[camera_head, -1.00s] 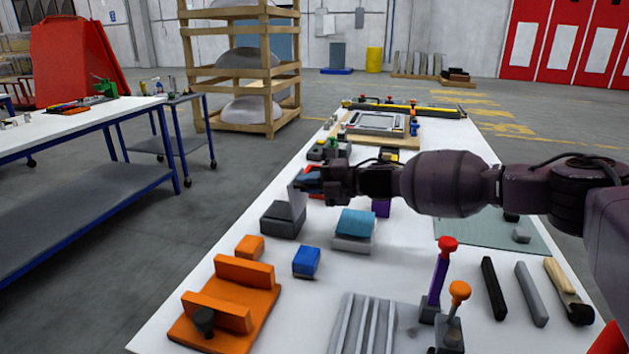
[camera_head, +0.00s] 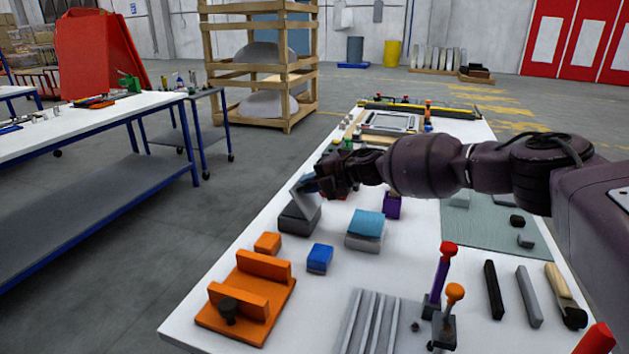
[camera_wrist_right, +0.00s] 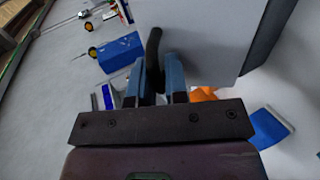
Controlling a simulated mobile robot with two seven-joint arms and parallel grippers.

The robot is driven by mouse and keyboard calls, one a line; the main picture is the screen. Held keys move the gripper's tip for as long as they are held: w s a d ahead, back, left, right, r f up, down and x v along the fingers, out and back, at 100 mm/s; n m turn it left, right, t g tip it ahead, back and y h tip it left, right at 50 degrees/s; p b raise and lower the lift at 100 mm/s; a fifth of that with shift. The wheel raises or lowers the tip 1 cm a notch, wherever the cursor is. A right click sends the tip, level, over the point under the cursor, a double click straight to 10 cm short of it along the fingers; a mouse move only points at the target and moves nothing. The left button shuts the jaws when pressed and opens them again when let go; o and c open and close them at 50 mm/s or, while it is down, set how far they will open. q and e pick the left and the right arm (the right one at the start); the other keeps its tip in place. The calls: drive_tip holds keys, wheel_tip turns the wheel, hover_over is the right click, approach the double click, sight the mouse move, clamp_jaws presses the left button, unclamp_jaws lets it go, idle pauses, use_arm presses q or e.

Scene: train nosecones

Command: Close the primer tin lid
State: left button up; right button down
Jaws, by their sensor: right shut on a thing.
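The primer tin (camera_head: 298,221) is a dark grey box on the white table, left of centre in the head view. Its lighter grey lid (camera_head: 302,194) stands raised and tilted above it. My right gripper (camera_head: 310,184) is at the lid's upper edge. In the right wrist view, the blue fingers of the gripper (camera_wrist_right: 161,82) are shut on a black curved handle (camera_wrist_right: 153,50) against the large grey face of the lid (camera_wrist_right: 205,35). The tin's inside is hidden. My left gripper is in no view.
A grey block with a teal top (camera_head: 366,228) stands right of the tin. A blue block (camera_head: 319,258), an orange block (camera_head: 267,243) and an orange fixture (camera_head: 247,300) lie nearer. A purple block (camera_head: 392,205) stands behind. The table's left edge is close to the tin.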

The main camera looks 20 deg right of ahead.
sight(295, 184)
drive_tip(key=shift+w+a+r, duration=0.15)
drive_tip(key=shift+a+r, duration=0.15)
drive_tip(key=shift+a, duration=0.1)
drive_tip(key=shift+w+a+f+g+h+p, duration=0.2)
drive_tip(key=shift+w+a+g+h+p, duration=0.15)
drive_tip(key=shift+a+g+h+p, duration=0.35)
drive_tip(key=shift+w+a+f+g+h, duration=0.5)
drive_tip(key=shift+a+f+h, duration=0.1)
drive_tip(key=shift+h, duration=0.5)
drive_tip(key=f+g+h+b, duration=0.1)
drive_tip(key=w+a+f+h+b, duration=0.1)
drive_tip(key=shift+a+f+g+h, duration=0.15)
drive_tip(key=shift+f+g+h, duration=0.1)
drive_tip(key=shift+g+h, duration=0.15)
drive_tip(key=shift+w+a+f+g+h+b, duration=0.1)
drive_tip(key=shift+a+f+g+h+b, duration=0.2)
drive_tip(key=shift+f+g+h+b, duration=0.35)
drive_tip(key=shift+f+h+b, duration=0.1)
drive_tip(key=shift+h+b, duration=0.35)
drive_tip(key=shift+b, duration=0.1)
drive_tip(key=shift+w+a, duration=0.1)
